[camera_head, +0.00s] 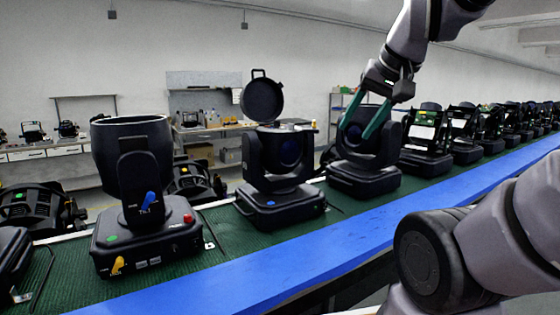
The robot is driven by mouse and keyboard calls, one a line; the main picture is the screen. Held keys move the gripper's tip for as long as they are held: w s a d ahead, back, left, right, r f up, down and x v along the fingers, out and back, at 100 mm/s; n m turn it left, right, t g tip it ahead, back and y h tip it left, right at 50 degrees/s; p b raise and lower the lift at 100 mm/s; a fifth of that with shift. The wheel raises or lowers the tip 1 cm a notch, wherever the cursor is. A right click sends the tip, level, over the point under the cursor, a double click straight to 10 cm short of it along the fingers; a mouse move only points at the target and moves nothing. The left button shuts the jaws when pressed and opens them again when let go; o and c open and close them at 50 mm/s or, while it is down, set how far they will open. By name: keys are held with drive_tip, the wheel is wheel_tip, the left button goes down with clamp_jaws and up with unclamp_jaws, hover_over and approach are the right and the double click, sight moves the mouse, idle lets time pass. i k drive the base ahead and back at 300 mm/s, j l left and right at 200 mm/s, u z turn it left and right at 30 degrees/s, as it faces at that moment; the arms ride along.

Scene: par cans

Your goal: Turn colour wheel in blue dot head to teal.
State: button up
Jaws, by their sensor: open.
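The blue dot head (280,168) is a black moving-head lamp in the middle of the row, with a small blue dot (270,203) on the front of its base. Its round lid (262,100) stands open above the top of the head. A pale edge shows at the open top, but the colour wheel inside cannot be made out, nor can its colour. My gripper (352,134) is open, with two teal fingers pointing down. It appears in front of the lamp to the right of the blue dot head, apart from the blue dot head.
A lamp with a green dot (132,190) stands at the left, with blue and yellow levers and a red knob. Another lamp (365,165) stands right of the blue dot head, and several more recede right. A blue rail (300,262) edges the green belt (225,225).

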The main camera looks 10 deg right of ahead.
sight(276, 125)
drive_tip(key=i+l+u, duration=0.1)
drive_tip(key=l+u, duration=0.25)
drive_tip(key=i+l+u, duration=0.1)
drive_tip(key=u, duration=0.3)
